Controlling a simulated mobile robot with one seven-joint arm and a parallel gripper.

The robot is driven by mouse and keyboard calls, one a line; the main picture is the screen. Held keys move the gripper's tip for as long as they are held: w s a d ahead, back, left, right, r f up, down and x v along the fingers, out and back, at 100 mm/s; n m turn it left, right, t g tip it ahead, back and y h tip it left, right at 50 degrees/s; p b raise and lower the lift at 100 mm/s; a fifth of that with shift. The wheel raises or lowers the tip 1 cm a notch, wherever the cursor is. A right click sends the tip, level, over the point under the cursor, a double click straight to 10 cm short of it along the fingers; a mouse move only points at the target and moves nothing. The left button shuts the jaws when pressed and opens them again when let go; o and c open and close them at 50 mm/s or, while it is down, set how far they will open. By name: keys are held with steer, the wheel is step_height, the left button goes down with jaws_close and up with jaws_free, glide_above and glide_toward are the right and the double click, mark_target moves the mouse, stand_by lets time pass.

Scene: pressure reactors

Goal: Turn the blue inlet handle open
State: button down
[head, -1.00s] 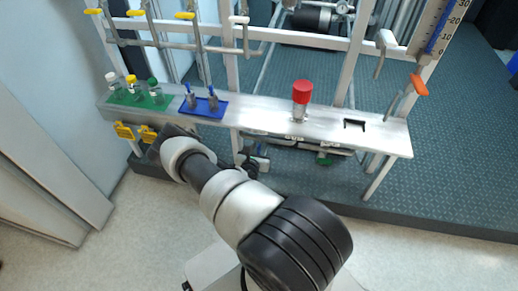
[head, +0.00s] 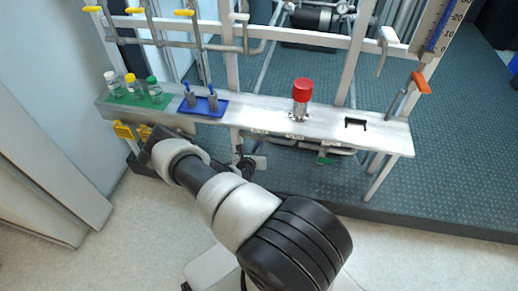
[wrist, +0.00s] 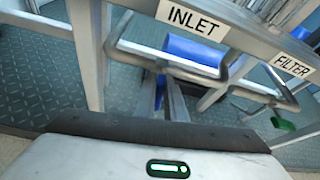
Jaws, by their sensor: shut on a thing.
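The blue inlet handle shows only as a narrow strip of blue (wrist: 160,88) between the fingers of my gripper (wrist: 162,100) in the wrist view. The gripper is shut on it, below the shelf edge and under the INLET label (wrist: 194,20). In the head view my gripper (head: 247,163) is small and dark below the front edge of the shelf, partly behind my arm. The handle's exact angle cannot be told there.
A metal pipe (wrist: 150,56) runs close around the fingers. A green handle (wrist: 283,123) is to the right, near the FILTER label (wrist: 292,65). On the shelf (head: 262,118) stand a red-capped vessel (head: 302,94), a blue tray (head: 221,106) and a green mat with bottles (head: 122,98).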

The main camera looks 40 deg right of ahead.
steer(key=shift+w+a+f+n+g+h+b, duration=0.15)
steer(key=shift+f+n+g+h+b, duration=0.2)
steer(key=shift+n+h+b, duration=1.2)
steer(key=shift+w+a+f+n+g+h+b, duration=0.2)
steer(key=shift+n+g+h+b, duration=0.4)
steer(key=shift+n, duration=1.85)
steer(key=shift+w+a+f+n+g+h+b, duration=0.1)
steer(key=shift+f+n+g+h+b, duration=0.2)
steer(key=shift+n+h+b, duration=1.25)
steer(key=shift+n+y, duration=0.6)
steer(key=shift+n, duration=0.05)
steer(key=c, duration=1.8)
jaws_free()
steer(key=p+v, duration=0.2)
steer(key=v, duration=1.5)
steer(key=shift+s+a+p, duration=0.1)
steer(key=shift+a+p, duration=0.1)
steer(key=shift+p, duration=0.1)
